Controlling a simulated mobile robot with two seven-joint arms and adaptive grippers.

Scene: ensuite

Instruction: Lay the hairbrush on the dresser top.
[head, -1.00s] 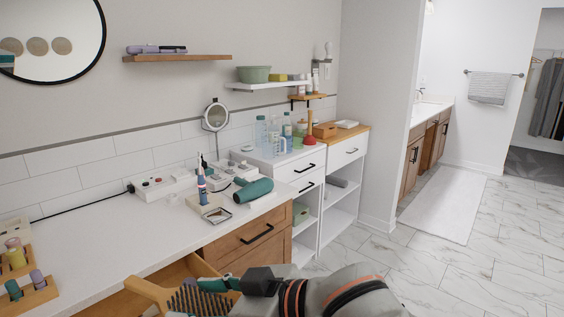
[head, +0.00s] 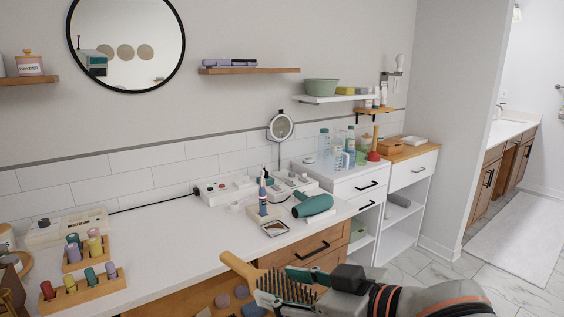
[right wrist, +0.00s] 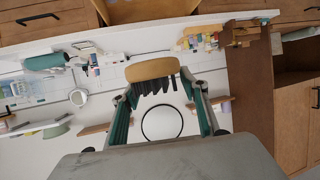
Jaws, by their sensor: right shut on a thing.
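The hairbrush (head: 238,268) has a wooden body and dark bristles. My right gripper (head: 293,280) is shut on it and holds it in front of the dresser's front edge, low in the head view. In the right wrist view the brush's wooden end (right wrist: 152,69) and bristles show between the two teal-padded fingers. The white dresser top (head: 150,238) runs along the wall behind the brush, with a bare stretch in its middle. The fingers hide part of the brush. My left gripper is not in view.
A teal hair dryer (head: 313,205), an electric toothbrush (head: 263,195) and a small tray (head: 274,228) stand on the right of the top. Wooden racks of coloured rollers (head: 85,290) are on the left. An open drawer (head: 190,297) with small things inside lies below the front edge.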

